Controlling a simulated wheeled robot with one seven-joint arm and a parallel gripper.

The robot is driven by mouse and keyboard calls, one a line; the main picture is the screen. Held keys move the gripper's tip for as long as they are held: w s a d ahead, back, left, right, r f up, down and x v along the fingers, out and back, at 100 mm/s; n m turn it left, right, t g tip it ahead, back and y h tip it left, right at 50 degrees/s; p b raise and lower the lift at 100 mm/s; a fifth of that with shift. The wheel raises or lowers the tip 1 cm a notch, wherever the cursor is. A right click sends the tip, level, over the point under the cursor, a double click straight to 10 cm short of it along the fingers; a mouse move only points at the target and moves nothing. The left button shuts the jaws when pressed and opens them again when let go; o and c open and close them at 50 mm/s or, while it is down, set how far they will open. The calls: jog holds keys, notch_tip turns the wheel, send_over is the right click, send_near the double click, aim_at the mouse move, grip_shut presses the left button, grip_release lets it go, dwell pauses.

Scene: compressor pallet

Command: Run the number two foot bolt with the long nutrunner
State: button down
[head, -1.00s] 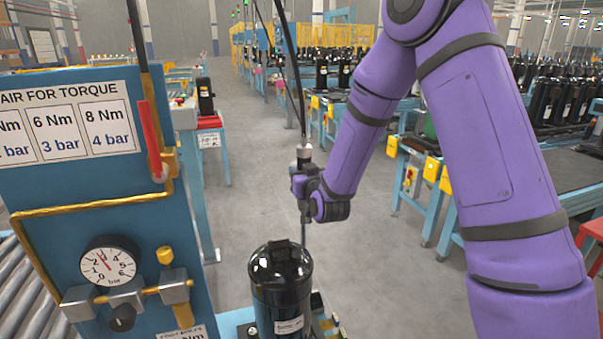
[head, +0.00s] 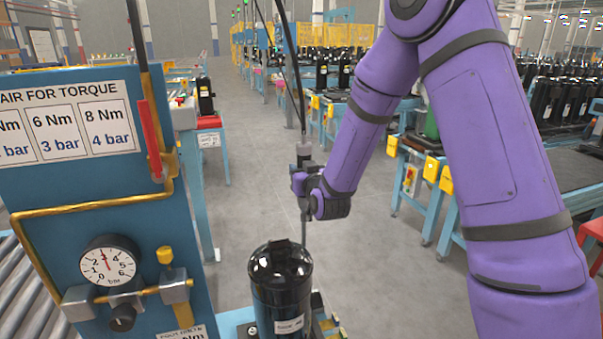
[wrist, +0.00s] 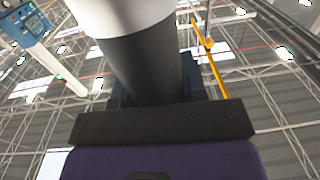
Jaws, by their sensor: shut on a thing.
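The long nutrunner (head: 303,150) hangs upright on a cable, with a pale collar and dark body. My gripper (head: 303,187) is shut around its body. In the wrist view the dark, pale-topped nutrunner body (wrist: 145,65) rises from my gripper (wrist: 160,105). The thin shaft (head: 304,232) runs down behind the black compressor (head: 281,292), which hides its tip. The compressor stands upright on a blue base (head: 238,322). The number two foot bolt cannot be made out. The gauge (head: 109,261) needle points up, near 3.
A blue panel (head: 60,185) at the left carries an air-for-torque chart (head: 65,122) pairing 6 Nm with 3 bar and 8 Nm with 4 bar. A black regulator knob (head: 122,318) sits under the gauge. Open grey floor (head: 260,190) lies behind the compressor.

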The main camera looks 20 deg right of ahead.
aim_at(301, 155)
jog(key=shift+r, duration=2.25)
jog(key=shift+d, duration=0.1)
